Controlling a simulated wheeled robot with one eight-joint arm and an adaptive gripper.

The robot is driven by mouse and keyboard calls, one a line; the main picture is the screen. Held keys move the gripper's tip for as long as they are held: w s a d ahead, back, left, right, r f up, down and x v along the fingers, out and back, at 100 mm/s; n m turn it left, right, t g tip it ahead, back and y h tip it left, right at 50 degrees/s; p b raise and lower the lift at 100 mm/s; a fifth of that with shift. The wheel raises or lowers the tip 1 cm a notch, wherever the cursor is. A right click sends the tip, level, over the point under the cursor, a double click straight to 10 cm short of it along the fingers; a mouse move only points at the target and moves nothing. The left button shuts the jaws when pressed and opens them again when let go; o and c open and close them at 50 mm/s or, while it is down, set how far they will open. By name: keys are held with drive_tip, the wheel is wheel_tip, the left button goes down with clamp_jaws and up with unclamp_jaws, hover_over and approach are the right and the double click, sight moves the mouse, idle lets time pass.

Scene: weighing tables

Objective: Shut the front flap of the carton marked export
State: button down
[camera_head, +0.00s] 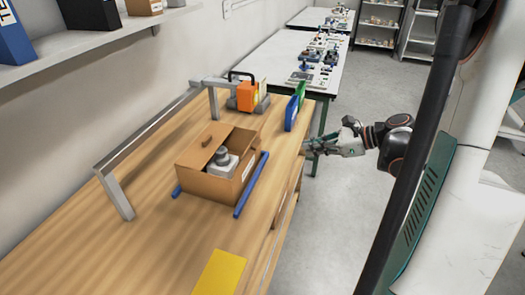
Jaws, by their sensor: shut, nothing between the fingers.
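A brown carton (207,186) stands on the wooden table. A pale label (248,167) is on its right-hand side, too small to read, so I cannot tell whether it says export. One flap (202,146) spreads over the left part of the top, with a small brown piece (207,142) on it. The top is partly open, and a grey object (222,160) shows inside. I cannot tell which flap is the front one. My gripper (310,148) is shut and empty, beyond the table's right edge, to the right of the carton and apart from it.
Blue bars (251,185) lie beside the carton. A grey metal frame (150,130) arches along the table's left side. An orange device (251,93) and upright blue and green panels (292,112) stand behind. A yellow sheet (220,273) lies in front. The aisle at right is clear.

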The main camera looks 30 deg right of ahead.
sight(255, 144)
drive_tip(key=w+a+f+y+b, duration=0.1)
drive_tip(key=w+a+f+b, duration=0.2)
drive_tip(key=w+a, duration=0.4)
drive_tip(key=shift+a+m+b, duration=0.4)
drive_tip(key=shift+a+b, duration=0.15)
drive_tip(key=shift+a, duration=1.1)
drive_tip(key=shift+w, duration=0.15)
drive_tip(key=shift+r+p, duration=0.35)
drive_tip(key=shift+p, duration=0.3)
